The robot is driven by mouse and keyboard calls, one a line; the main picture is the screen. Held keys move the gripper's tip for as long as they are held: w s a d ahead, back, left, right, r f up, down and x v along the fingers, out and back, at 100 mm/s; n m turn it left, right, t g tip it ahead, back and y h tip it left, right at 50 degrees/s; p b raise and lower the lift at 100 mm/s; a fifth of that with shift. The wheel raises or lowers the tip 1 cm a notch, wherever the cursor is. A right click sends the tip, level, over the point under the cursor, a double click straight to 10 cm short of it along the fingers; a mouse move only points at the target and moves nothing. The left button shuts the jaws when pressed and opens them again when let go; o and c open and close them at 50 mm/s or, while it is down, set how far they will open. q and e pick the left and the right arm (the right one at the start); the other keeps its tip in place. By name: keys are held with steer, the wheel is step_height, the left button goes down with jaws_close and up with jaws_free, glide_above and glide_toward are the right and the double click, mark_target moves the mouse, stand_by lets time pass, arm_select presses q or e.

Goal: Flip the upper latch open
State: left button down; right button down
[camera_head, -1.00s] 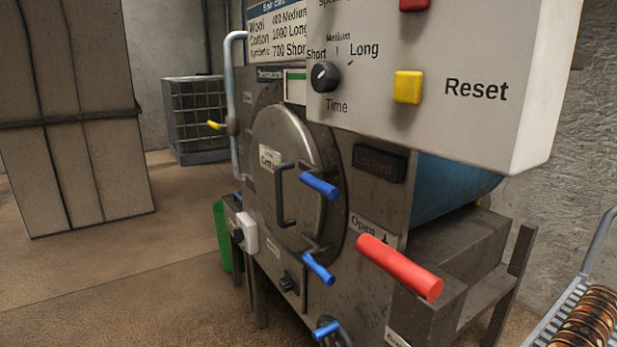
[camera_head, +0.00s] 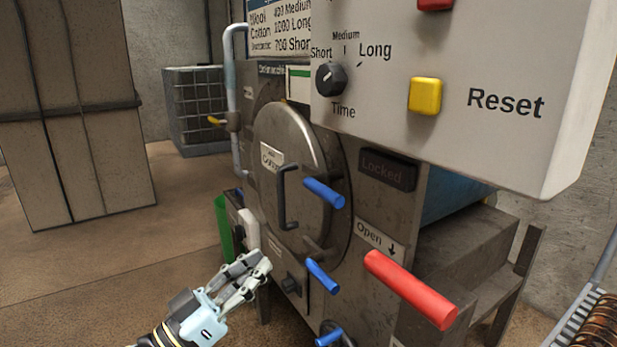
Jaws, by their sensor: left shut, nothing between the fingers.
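The upper latch shows a blue handle (camera_head: 324,193) at the right side of the round metal door (camera_head: 291,128), sticking out toward me. A lower blue handle (camera_head: 322,276) sits near the door's bottom right. My left gripper (camera_head: 262,266) is shut and empty, low in front of the machine. It is left of the lower blue handle and well below the upper one, apart from both in the picture. My right gripper is not in view.
A red lever (camera_head: 411,289) juts out at the right under an "Open" label (camera_head: 379,239). The control box (camera_head: 455,85) with a yellow button (camera_head: 425,96) overhangs the upper right. A third blue handle (camera_head: 329,338) is at the bottom. Floor (camera_head: 90,275) at left is clear.

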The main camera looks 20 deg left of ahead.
mark_target(314, 179)
arm_select(q)
step_height(314, 179, up, 10)
steer(key=w+m+h, duration=0.1)
steer(key=m+h, duration=0.3)
steer(key=shift+w+d+g+p, duration=0.2)
steer(key=shift+d+g+p, duration=0.1)
steer(key=shift+p, duration=0.05)
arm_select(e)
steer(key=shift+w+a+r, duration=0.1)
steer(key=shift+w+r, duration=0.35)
